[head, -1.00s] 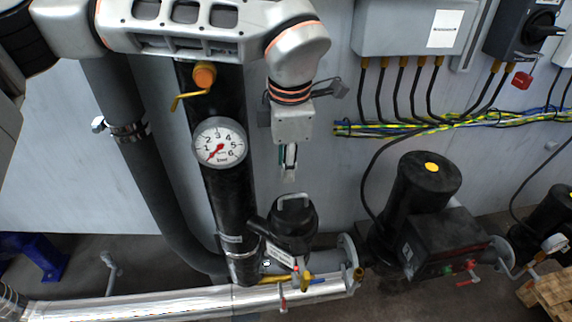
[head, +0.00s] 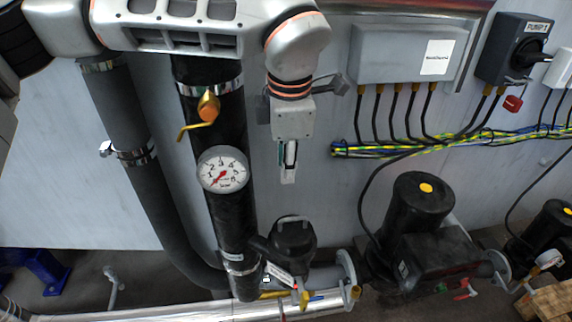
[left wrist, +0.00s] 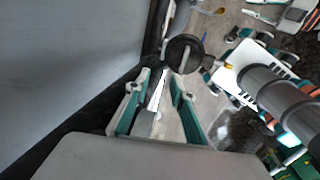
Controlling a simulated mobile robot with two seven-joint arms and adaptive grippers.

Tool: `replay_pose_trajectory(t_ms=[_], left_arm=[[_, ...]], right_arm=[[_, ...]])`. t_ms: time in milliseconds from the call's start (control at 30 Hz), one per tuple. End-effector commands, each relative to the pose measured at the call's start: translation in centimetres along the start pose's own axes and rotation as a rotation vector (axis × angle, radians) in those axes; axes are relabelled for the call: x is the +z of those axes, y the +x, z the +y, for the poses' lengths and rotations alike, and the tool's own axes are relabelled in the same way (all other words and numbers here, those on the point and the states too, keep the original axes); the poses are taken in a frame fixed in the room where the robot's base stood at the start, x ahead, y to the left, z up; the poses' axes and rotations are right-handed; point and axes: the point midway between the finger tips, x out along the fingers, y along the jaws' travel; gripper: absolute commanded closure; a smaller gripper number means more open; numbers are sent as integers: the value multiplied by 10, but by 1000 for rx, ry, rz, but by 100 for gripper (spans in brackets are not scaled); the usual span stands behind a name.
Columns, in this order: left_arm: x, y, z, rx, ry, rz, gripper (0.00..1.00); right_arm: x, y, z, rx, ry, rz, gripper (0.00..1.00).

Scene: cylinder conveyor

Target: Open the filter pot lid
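The filter pot (head: 292,246) is a dark upright cylinder with a lid (head: 293,225) bearing a light loop handle (head: 293,217). My left gripper (head: 288,182) points down above the lid, apart from it, with bare wall showing between. In the left wrist view, the lid is a dark disc (left wrist: 178,60) with a pale bar handle across it, beyond the fingertips. The lid looks closed on the pot. My right gripper is in neither view.
A thick black pipe with a pressure gauge (head: 223,170) and orange-yellow valve (head: 208,107) stands left of the pot. A black pump (head: 421,205) stands to the right. A silver pipe (head: 150,312) runs below. Cables (head: 400,146) cross the wall at right.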

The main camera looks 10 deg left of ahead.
Motion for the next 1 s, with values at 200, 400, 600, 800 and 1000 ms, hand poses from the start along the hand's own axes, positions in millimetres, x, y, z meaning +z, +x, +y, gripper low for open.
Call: replay_pose_trajectory(t_ms=[200, 400, 600, 800, 1000], left_arm=[[0, -3, 0, -1, 0, 0, 77], [0, -2, 0, 1, 0, 0, 77], [0, -3, 1, 0, 0, 0, 77], [0, -18, 2, 3, -1, 0, 77], [1, -57, 2, 4, -1, -2, 77]], right_arm=[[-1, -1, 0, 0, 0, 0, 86], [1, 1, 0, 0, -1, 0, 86], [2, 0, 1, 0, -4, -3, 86], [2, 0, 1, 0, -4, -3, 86], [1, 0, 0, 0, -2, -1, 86]])
